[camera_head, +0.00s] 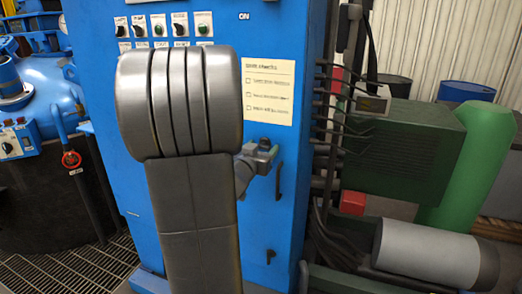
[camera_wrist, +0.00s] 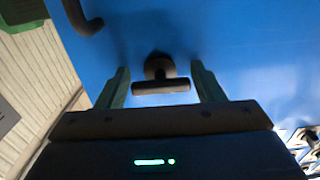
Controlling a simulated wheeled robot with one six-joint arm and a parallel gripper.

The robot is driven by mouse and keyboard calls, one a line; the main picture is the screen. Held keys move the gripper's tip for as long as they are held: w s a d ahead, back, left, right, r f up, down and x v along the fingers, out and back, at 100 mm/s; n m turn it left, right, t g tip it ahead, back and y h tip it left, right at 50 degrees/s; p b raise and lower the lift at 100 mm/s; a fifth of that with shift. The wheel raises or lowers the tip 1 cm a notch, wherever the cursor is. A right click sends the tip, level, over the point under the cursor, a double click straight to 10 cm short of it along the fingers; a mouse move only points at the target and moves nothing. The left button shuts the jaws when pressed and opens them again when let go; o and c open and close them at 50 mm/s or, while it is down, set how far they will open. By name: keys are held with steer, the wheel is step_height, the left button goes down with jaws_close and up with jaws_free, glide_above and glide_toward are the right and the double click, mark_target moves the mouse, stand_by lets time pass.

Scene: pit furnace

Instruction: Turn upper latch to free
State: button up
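The upper latch (camera_wrist: 160,86), a dark T-shaped turn handle on a round stem, is on the blue cabinet face in the wrist view. Its bar lies roughly level across that picture. My gripper (camera_wrist: 159,70) is open, with one green finger on each side of the latch bar and a visible gap at both ends. In the head view my gripper (camera_head: 264,153) is at the cabinet door (camera_head: 262,210), and the upper latch is hidden behind it. A small dark lower latch (camera_head: 270,256) shows further down the door.
A dark door handle (camera_head: 279,180) is close beside my gripper; it also shows in the wrist view (camera_wrist: 83,18). A paper checklist (camera_head: 269,92) is above. Cables (camera_head: 335,120) and a green box (camera_head: 405,150) stand to the right.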

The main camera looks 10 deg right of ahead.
steer(key=shift+o, duration=1.1)
steer(key=v, duration=1.3)
steer(key=shift+s+a, duration=0.3)
steer(key=x, duration=1.4)
steer(key=shift+s, duration=0.15)
